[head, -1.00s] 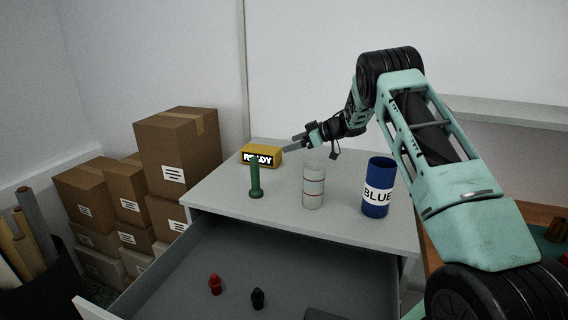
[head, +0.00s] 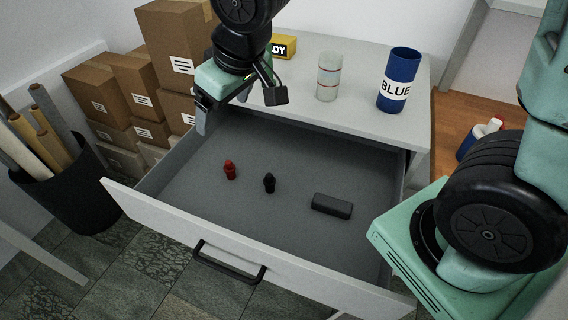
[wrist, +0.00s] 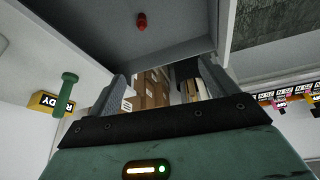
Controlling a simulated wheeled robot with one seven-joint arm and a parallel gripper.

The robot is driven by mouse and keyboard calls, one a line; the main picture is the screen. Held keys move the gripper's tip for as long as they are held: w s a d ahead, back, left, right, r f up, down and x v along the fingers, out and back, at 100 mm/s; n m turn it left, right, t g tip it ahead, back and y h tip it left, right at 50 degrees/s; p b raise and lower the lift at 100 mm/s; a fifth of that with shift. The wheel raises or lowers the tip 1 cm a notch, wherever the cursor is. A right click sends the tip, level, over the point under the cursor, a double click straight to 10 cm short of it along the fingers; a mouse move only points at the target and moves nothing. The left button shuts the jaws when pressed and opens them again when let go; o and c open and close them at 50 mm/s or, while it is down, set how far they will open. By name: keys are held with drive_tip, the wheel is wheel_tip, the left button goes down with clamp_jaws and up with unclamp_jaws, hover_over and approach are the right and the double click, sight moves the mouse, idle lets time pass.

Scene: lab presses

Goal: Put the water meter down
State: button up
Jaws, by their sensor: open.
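I cannot pick out anything that is clearly a water meter. My gripper (head: 240,112) hangs over the back left part of the open drawer (head: 180,200), near the front edge of the grey top. It is open, and in the wrist view no object lies between its fingers (wrist: 162,88). The green pin with a wide base shows in the wrist view (wrist: 67,95) beside the yellow box marked READY (wrist: 42,102). In the head view my arm hides the pin and part of the yellow box (head: 284,46).
The grey top (head: 355,110) holds a clear banded cup (head: 328,77) and a blue cup marked BLUE (head: 398,75). The drawer holds a red piece (head: 230,170), a black piece (head: 269,183) and a dark block (head: 332,205). Cartons (head: 140,85) stand at left.

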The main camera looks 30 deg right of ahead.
drive_tip(key=s+f+n+g+h, duration=0.1)
drive_tip(key=s+g, duration=0.3)
drive_tip(key=s, duration=1.5)
drive_tip(key=shift+d+f+n, duration=0.35)
drive_tip(key=shift+f+n, duration=0.25)
drive_tip(key=shift+f, duration=0.05)
